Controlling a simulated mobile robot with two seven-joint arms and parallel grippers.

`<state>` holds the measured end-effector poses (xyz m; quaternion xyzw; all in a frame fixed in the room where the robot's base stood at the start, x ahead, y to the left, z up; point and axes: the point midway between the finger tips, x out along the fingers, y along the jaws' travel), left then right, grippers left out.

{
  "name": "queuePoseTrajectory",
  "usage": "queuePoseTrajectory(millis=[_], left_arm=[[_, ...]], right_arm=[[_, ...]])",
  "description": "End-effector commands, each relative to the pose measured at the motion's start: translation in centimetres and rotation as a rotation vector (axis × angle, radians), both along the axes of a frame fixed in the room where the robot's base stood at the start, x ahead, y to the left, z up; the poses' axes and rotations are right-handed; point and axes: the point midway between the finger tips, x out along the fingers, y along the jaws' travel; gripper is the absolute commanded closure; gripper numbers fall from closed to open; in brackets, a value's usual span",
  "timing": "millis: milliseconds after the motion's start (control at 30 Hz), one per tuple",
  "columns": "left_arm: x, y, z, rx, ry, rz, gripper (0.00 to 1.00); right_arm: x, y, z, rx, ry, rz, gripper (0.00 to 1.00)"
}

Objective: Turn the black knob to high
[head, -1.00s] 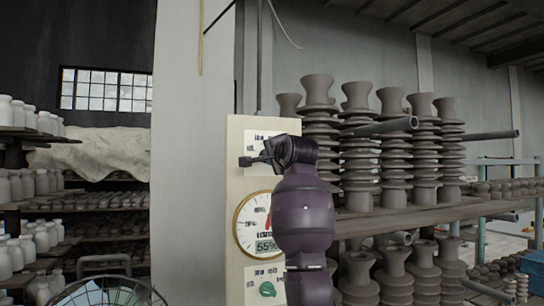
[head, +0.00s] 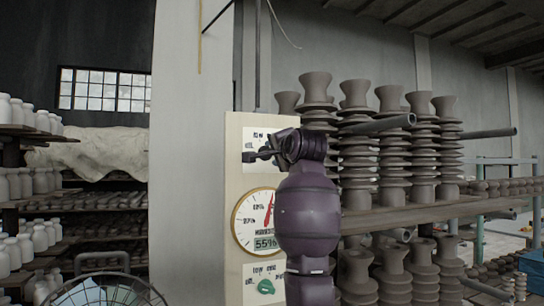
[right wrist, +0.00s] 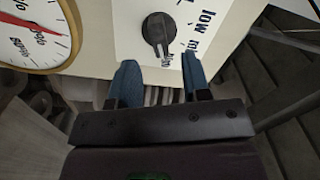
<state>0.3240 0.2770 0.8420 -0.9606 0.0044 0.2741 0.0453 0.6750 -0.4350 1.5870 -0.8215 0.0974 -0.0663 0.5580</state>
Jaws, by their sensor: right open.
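The black knob (right wrist: 159,30) shows in the right wrist view on a white label plate (right wrist: 125,25). Its raised grip bar slants down and slightly right in that view, towards small print that I cannot fully read. The words "low" and part of another stand to its right. My right gripper (right wrist: 160,78) is open, its two blue fingertips apart and just short of the knob, with nothing between them. In the head view my right gripper (head: 250,156) is in front of the upper plate (head: 256,134) and mostly hides the knob. My left gripper is not in view.
A round gauge (head: 241,226) with a red needle and a 55% display sits below on the cream panel (head: 235,175). A green knob (head: 266,287) is lower still. Stacked grey clay insulators (head: 359,150) and protruding pipes (head: 380,125) stand right of my arm.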

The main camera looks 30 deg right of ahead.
Motion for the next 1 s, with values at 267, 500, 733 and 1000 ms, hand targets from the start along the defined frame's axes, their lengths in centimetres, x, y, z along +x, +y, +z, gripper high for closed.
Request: queuePoseTrajectory(millis=[267,500,733,1000], left_arm=[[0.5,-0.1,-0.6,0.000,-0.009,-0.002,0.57],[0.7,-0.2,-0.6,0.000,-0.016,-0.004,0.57],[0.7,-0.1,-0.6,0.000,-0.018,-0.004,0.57],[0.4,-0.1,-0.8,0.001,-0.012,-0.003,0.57]], right_arm=[[-4.6,1.1,-0.1,0.000,-0.003,-0.001,0.56],[-6.4,1.5,-0.1,0.001,-0.001,-0.001,0.56],[-6.5,1.6,0.0,0.001,0.001,0.000,0.56],[-6.5,1.6,0.0,0.001,0.000,0.000,0.56]])
